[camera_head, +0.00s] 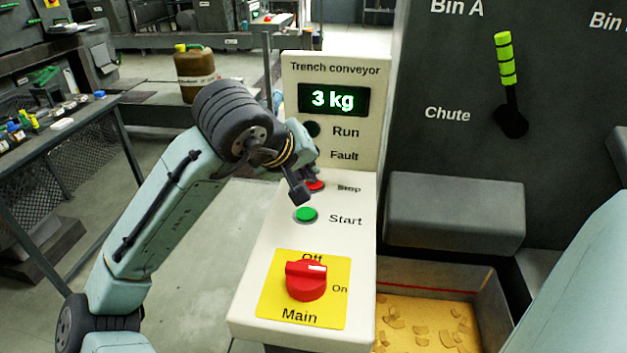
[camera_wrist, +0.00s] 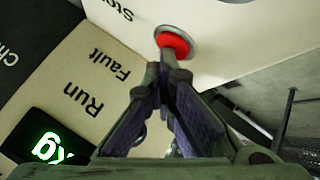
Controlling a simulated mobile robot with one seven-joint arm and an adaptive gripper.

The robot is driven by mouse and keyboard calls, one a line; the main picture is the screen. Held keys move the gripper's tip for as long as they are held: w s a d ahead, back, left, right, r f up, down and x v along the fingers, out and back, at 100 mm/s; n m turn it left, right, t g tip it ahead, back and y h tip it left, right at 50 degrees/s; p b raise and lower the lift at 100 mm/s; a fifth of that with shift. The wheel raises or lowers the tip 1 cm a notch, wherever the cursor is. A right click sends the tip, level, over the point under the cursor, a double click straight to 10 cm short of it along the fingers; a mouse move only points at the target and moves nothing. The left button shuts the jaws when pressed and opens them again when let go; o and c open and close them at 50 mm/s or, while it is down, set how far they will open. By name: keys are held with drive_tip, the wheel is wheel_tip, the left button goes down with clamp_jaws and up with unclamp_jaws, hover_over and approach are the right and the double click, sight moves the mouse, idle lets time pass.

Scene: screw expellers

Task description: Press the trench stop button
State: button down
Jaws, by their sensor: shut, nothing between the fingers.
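The red stop button (camera_head: 316,185) sits on the sloped face of the trench conveyor panel (camera_head: 335,235), beside the word Stop. My gripper (camera_head: 301,198) is over its left side and hides part of it. In the wrist view the round red button (camera_wrist: 174,43) shows in a pale ring, just beyond the fingertips of my gripper (camera_wrist: 165,62). The fingers are shut together and empty. The tips are very close to the button; I cannot tell whether they touch it.
The green start button (camera_head: 306,215) is just below, and a red main switch (camera_head: 306,281) on a yellow plate has its white mark toward On. The display (camera_head: 333,99) reads 3 kg. The Run lamp (camera_head: 312,129) looks dark. A dark bin wall (camera_head: 430,75) stands right.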

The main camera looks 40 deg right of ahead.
drive_tip(key=shift+r+p, duration=0.5)
drive_tip(key=shift+r, duration=0.2)
wheel_tip(320, 180, up, 5)
drive_tip(key=p, duration=0.5)
idle(0.6)
